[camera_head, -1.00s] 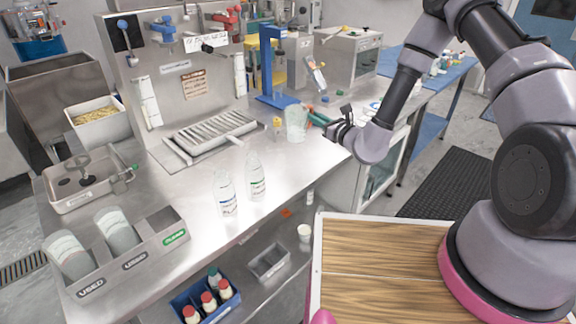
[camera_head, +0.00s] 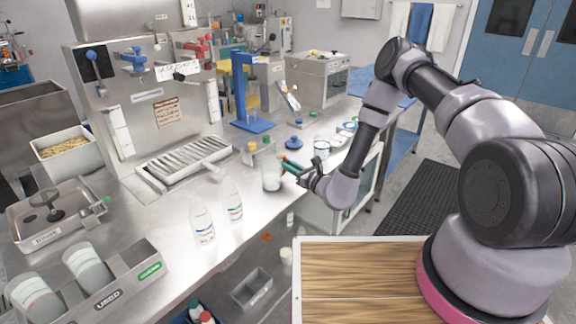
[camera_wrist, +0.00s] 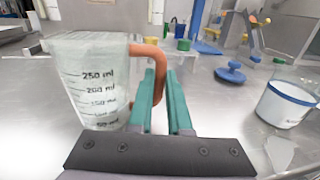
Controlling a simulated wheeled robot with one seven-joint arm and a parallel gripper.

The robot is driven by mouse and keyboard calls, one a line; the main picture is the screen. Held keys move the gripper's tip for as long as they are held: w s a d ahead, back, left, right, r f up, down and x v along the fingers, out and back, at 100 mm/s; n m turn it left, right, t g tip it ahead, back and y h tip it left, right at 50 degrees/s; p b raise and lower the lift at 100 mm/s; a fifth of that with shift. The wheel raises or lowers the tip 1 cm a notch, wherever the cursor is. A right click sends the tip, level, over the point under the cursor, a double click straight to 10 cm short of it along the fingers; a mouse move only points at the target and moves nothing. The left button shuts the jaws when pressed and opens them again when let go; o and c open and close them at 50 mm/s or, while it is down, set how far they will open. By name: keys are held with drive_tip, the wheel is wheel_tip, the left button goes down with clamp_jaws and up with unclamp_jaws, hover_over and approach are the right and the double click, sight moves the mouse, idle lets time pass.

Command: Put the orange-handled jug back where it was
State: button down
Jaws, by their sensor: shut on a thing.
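The clear jug (camera_head: 271,176) with volume marks is at the middle of the metal counter in the head view, about upright. It fills the left of the wrist view (camera_wrist: 95,85), where its orange handle (camera_wrist: 155,62) shows. My gripper (camera_head: 287,166) is to the right of the jug. In the wrist view its teal fingers (camera_wrist: 168,85) are shut on the handle. I cannot tell whether the jug's base touches the counter.
A beaker with white contents (camera_head: 322,148) and a round blue object (camera_head: 294,143) stand behind and right. A blue stand (camera_head: 241,95) is at the back. Two labelled bottles, one blue-marked (camera_head: 203,228) and one green-marked (camera_head: 234,203), stand at front left. Counter around the jug is mostly clear.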

drive_tip(key=shift+f, duration=0.1)
drive_tip(key=c, duration=0.9)
unclamp_jaws()
drive_tip(key=shift+o, duration=0.2)
